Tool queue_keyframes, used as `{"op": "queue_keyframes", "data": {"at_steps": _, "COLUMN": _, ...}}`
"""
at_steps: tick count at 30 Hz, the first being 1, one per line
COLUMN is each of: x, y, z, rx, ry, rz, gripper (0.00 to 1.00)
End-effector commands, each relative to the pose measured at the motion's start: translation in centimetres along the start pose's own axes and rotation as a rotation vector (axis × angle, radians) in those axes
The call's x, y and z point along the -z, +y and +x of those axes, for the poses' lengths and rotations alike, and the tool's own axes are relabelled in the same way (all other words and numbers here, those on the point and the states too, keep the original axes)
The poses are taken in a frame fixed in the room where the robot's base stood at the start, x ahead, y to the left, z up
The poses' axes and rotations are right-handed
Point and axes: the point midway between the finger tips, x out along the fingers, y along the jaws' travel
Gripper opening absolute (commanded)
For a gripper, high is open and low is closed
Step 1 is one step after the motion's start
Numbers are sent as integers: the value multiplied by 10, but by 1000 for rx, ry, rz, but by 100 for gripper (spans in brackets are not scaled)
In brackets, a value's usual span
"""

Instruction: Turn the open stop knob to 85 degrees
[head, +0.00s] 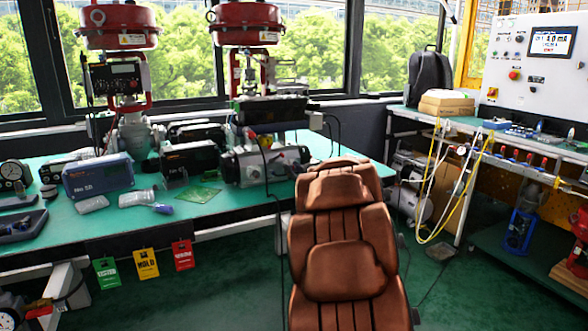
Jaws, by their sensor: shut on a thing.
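I cannot make out the open stop knob or its angle in the head view. A valve assembly with a red actuator top (118,26) stands at the left of the green bench, with a dark positioner box with a small display (117,78) on its front. A second red-topped valve (246,24) stands to its right, with a dark box (270,109) on its front. A silver cylindrical actuator (250,166) lies on the bench below that box. My gripper is not in view.
A brown padded chair (345,265) stands in front of the green bench (225,208). Device boxes, including a blue one (97,176), and small parts lie on the bench. A white control panel (540,62) and a backpack (429,75) are at right. Cables hang from the right bench.

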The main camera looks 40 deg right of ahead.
Motion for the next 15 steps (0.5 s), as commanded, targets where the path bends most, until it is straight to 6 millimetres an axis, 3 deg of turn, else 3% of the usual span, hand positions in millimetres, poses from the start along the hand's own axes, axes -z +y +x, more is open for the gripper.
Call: {"op": "queue_keyframes", "data": {"at_steps": 15, "x": 8, "y": 0, "z": 0, "rx": 1, "ry": -1, "rz": 274, "gripper": 0}}
